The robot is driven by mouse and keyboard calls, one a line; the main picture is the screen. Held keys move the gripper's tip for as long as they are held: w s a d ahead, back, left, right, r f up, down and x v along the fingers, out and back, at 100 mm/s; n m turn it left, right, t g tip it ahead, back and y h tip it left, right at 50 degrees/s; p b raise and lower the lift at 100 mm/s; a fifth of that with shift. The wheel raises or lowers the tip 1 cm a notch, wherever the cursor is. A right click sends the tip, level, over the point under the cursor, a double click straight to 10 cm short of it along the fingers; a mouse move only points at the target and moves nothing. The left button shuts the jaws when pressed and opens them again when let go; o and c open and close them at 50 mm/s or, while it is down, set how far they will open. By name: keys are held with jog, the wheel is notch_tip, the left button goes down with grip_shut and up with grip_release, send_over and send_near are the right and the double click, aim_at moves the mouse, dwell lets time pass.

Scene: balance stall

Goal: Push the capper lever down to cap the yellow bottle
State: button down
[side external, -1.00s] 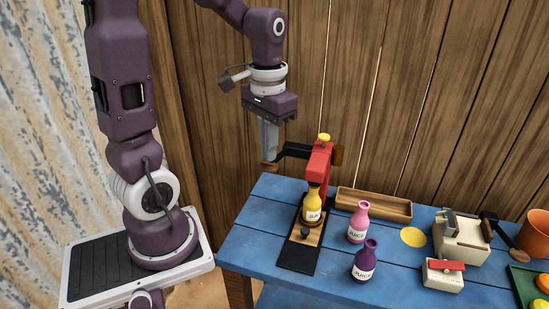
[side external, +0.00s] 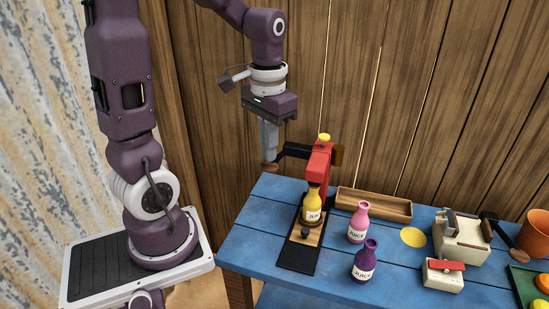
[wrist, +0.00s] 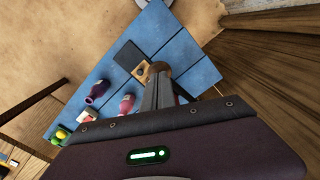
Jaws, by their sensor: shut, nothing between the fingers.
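The capper (side external: 321,163) is a red post on a black and wooden base at the left of the blue table. Its black lever (side external: 294,150) reaches left from the post, roughly level, to a wooden knob (side external: 269,167). The yellow bottle (side external: 312,205) stands upright on the base in front of the post, with a yellow piece (side external: 324,137) on top of the post. My gripper (side external: 269,157) is shut and empty, pointing down just above the knob; whether it touches cannot be told. In the wrist view, the fingers (wrist: 158,88) hide much of the capper.
A pink bottle (side external: 358,222) and a purple bottle (side external: 365,260) stand right of the capper. Behind them lies an empty wooden tray (side external: 373,205). A cream device (side external: 461,238), a smaller red-topped box (side external: 443,275) and an orange pot (side external: 535,234) are farther right. A wooden wall closes the back.

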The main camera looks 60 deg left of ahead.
aim_at(268, 166)
jog(key=shift+f, duration=0.9)
jog(key=shift+s+d+f, duration=0.15)
jog(key=shift+f, duration=1.1)
jog(key=shift+s+d+f, duration=0.1)
jog(key=shift+f, duration=1.1)
jog(key=shift+r, duration=0.15)
jog(key=shift+w+a+r, duration=0.1)
jog(key=shift+a+r, duration=0.05)
jog(key=shift+r, duration=1.45)
jog(key=shift+w+a+r, duration=0.1)
jog(key=shift+r, duration=1.5)
jog(key=s+d+r+m+t, duration=0.3)
jog(key=s+d+r+t, duration=0.2)
jog(key=s+d+r, duration=0.2)
jog(key=s+d, duration=0.2)
jog(key=d, duration=0.1)
jog(key=shift+s+d+t, duration=0.3)
jog(key=shift+s, duration=0.05)
